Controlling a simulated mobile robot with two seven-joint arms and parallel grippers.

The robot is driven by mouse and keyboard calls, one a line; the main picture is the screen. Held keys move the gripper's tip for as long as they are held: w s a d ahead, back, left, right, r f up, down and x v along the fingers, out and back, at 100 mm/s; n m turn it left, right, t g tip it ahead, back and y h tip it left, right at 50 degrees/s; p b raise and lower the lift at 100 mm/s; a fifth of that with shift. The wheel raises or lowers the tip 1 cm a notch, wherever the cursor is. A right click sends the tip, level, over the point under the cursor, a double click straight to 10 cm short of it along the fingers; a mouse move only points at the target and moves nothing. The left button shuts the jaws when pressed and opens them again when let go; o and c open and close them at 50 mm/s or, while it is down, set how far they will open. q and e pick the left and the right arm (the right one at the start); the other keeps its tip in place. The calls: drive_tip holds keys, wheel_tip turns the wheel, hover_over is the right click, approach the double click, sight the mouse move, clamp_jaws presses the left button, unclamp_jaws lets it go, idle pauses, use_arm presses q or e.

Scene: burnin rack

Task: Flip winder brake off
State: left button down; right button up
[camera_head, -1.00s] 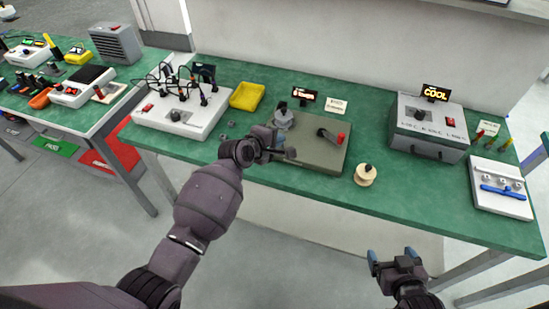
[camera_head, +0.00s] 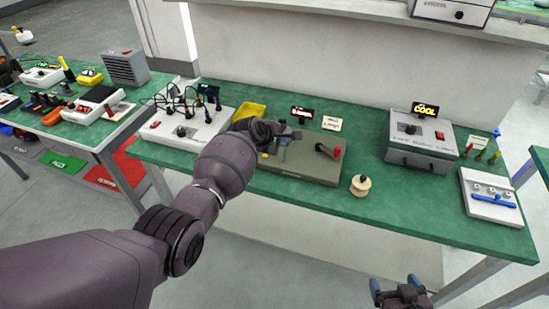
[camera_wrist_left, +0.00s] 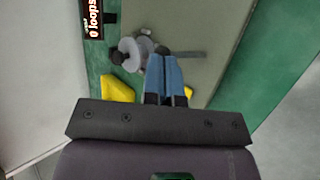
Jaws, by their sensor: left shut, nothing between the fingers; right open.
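The winder is an olive base plate (camera_head: 305,166) on the green table, with a grey spool (camera_wrist_left: 140,50) at its left part. A black lever with a red end (camera_head: 330,151) stands on the plate's right part, apart from my left gripper. My left gripper (camera_head: 280,147) is shut and empty over the plate's left part, in front of the spool and hiding some of it. In the left wrist view its blue fingers (camera_wrist_left: 165,72) are together beside the spool and a grey bar (camera_wrist_left: 188,54). A small yellow piece (camera_head: 265,155) shows beside it. My right gripper (camera_head: 400,287) is open below the table's front edge.
A yellow tray (camera_head: 249,111) and a white box with black cables (camera_head: 185,131) lie left of the winder. A small sign (camera_head: 302,113) stands behind it. A wooden spool (camera_head: 360,187) and a grey COOL box (camera_head: 420,145) are to the right.

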use_arm(q)
drive_tip(key=shift+r, duration=0.25)
use_arm(e)
drive_tip(key=shift+r, duration=0.15)
use_arm(q)
drive_tip(key=shift+r+p, duration=0.65)
drive_tip(key=shift+p, duration=0.3)
use_arm(e)
drive_tip(key=shift+s+r, duration=0.45)
drive_tip(key=shift+r, duration=0.05)
drive_tip(key=shift+w+r, duration=0.1)
drive_tip(key=shift+w, duration=0.2)
use_arm(q)
drive_tip(key=s+a+r+p, duration=0.2)
drive_tip(key=a+r, duration=0.3)
drive_tip(key=r, duration=0.7)
drive_tip(key=shift+s+a+r, duration=0.2)
drive_tip(key=shift+s+a, duration=0.2)
drive_tip(key=shift+s, duration=0.15)
use_arm(e)
drive_tip(key=s, duration=0.3)
drive_tip(key=shift+s+a+r, duration=0.1)
drive_tip(key=shift+a+r, duration=0.1)
drive_tip(key=shift+a, duration=0.05)
